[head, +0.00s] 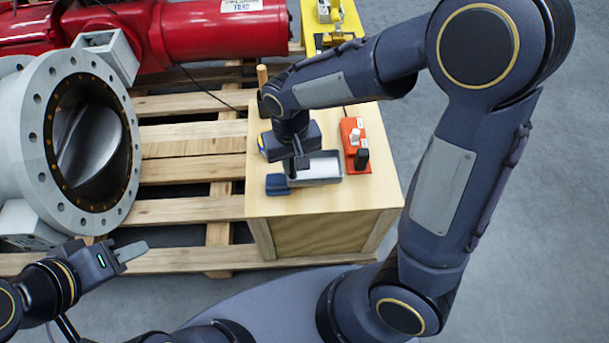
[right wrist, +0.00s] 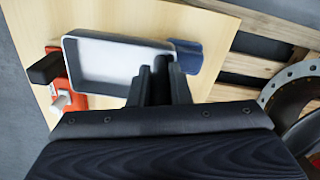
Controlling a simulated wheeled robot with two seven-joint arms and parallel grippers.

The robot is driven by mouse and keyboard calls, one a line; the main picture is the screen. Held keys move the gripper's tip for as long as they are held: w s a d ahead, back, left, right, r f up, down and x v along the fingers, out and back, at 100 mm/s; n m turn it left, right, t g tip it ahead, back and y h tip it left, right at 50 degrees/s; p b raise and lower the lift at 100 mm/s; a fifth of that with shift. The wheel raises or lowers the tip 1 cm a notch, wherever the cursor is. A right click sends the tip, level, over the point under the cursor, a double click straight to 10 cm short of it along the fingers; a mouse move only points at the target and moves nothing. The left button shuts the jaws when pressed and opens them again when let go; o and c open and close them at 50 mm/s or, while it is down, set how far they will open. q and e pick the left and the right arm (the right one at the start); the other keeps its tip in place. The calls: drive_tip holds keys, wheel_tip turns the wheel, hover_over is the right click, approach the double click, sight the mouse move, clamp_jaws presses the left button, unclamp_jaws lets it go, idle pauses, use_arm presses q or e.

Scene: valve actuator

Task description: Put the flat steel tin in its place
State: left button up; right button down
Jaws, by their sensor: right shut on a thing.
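The flat steel tin looks like the shallow, open grey box with a pale inside (head: 322,168), lying level over the wooden crate top. My right gripper (head: 297,168) points down at its left end in the head view. In the right wrist view the right gripper's fingers (right wrist: 160,84) are shut on the wall of the flat steel tin (right wrist: 98,66). I cannot tell whether the tin touches the wood. My left gripper (head: 131,256) hangs at the lower left, away from the crate, with its fingertips too unclear to judge.
An orange holder (head: 362,160) with white and black pieces stands right of the tin on the crate top (head: 300,203). A dark blue block (head: 277,185) lies left of it. A large grey valve (head: 37,140) and red cylinder (head: 210,35) rest on pallets. The crate's front is clear.

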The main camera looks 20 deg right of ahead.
sight(304, 175)
drive_tip(key=d+f, duration=0.2)
drive_tip(key=shift+s+d+f+b, duration=0.1)
drive_tip(key=shift+s+f+b, duration=0.05)
drive_tip(key=shift+f+b, duration=0.2)
drive_tip(key=shift+d+f+b, duration=0.15)
drive_tip(key=shift+f+b, duration=0.3)
drive_tip(key=shift+f, duration=1.15)
drive_tip(key=shift+f, duration=0.15)
drive_tip(key=c, duration=1.3)
unclamp_jaws()
drive_tip(key=shift+c, duration=0.2)
